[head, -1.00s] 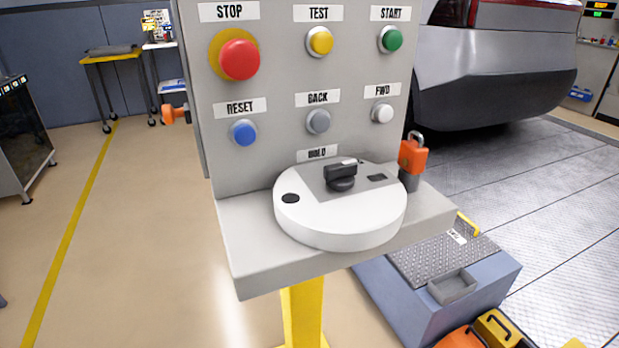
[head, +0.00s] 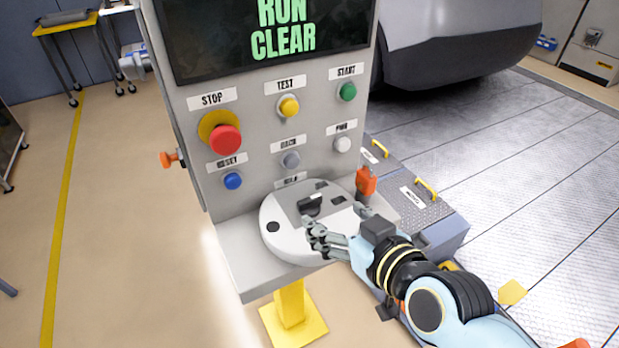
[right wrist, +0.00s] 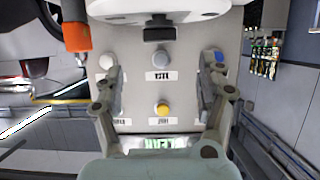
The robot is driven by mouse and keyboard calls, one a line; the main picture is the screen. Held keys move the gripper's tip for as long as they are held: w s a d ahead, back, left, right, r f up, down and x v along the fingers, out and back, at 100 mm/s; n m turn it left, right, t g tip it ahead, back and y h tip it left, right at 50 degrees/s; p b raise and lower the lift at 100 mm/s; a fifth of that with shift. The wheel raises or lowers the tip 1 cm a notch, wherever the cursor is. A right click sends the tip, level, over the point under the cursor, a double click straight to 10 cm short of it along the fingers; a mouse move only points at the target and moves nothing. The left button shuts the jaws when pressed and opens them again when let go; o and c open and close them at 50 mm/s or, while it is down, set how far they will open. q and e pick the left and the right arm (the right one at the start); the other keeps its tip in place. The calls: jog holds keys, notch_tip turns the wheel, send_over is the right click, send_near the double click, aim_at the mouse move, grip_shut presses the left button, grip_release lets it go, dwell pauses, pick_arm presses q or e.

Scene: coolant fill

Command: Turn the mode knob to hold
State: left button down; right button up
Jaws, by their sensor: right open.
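The black mode knob (head: 310,204) stands on a grey plate on top of the white round housing (head: 285,240), on the console's shelf. A small label (head: 291,180) behind the housing is hard to read now. My right gripper (head: 338,220) is open and empty, at the near right side of the knob, with its fingers over the housing. In the right wrist view the knob (right wrist: 160,28) shows at the top, centred between my spread fingers (right wrist: 161,68) and beyond their tips; I see no contact. My left gripper is out of view.
The console panel carries a red stop button (head: 225,140) and several smaller buttons, under a screen (head: 270,35) reading RUN CLEAR. An orange padlock-like piece (head: 366,181) stands close beside the housing and my right gripper. Open floor (head: 130,230) lies to the left.

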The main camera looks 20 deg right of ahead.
aim_at(310, 199)
jog(key=b+x, duration=0.4)
jog(key=x, duration=0.5)
jog(key=shift+w+f+b, duration=0.25)
jog(key=shift+w+b, duration=0.05)
jog(key=shift+b, duration=0.05)
jog(key=shift+w, duration=0.5)
grip_shut()
